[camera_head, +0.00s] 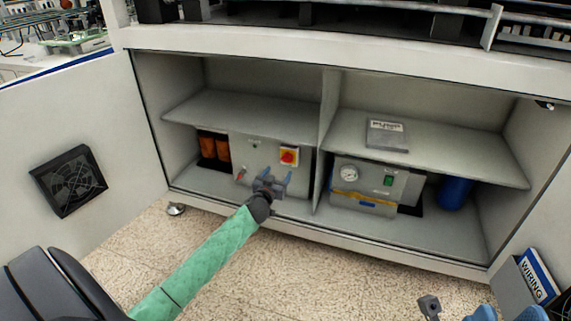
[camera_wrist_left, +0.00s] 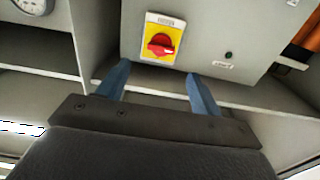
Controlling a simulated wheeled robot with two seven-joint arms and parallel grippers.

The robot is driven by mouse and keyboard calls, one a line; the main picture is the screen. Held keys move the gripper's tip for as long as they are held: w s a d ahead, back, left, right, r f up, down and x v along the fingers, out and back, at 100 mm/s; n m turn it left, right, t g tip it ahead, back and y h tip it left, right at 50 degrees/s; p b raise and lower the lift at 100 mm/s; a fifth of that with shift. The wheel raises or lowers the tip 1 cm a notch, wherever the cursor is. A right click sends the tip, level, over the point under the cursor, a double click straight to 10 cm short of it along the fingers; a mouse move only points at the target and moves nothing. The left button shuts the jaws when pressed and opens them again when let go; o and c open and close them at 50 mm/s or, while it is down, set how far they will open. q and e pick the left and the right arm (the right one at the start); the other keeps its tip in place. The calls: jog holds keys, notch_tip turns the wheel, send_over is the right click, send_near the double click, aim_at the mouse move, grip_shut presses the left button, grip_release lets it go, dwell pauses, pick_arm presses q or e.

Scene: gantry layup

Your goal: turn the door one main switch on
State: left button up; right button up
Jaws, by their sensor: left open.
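A red rotary switch on a yellow plate (camera_head: 289,156) is on the front of a grey box in the left bay of the open cabinet. In the left wrist view the switch (camera_wrist_left: 161,44) is seen upside down, and its red handle lies roughly crosswise. My left gripper (camera_head: 274,176) is open and empty, in front of the box and slightly below and left of the switch. Its two blue fingers (camera_wrist_left: 156,88) point toward the box, apart from the switch. The blue fingers of my right gripper (camera_head: 505,313) show at the bottom right edge, mostly cut off.
A shelf (camera_head: 240,115) spans above the box. A divider (camera_head: 325,140) separates the right bay, which holds a gauge unit (camera_head: 368,185) and a blue cylinder (camera_head: 455,193). The open left door (camera_head: 115,120) carries a black fan grille (camera_head: 68,180).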

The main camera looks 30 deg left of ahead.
aim_at(286, 160)
pick_arm(q)
jog(key=shift+b+x, duration=1.1)
jog(key=shift+x, duration=2.75)
jog(key=c, duration=1)
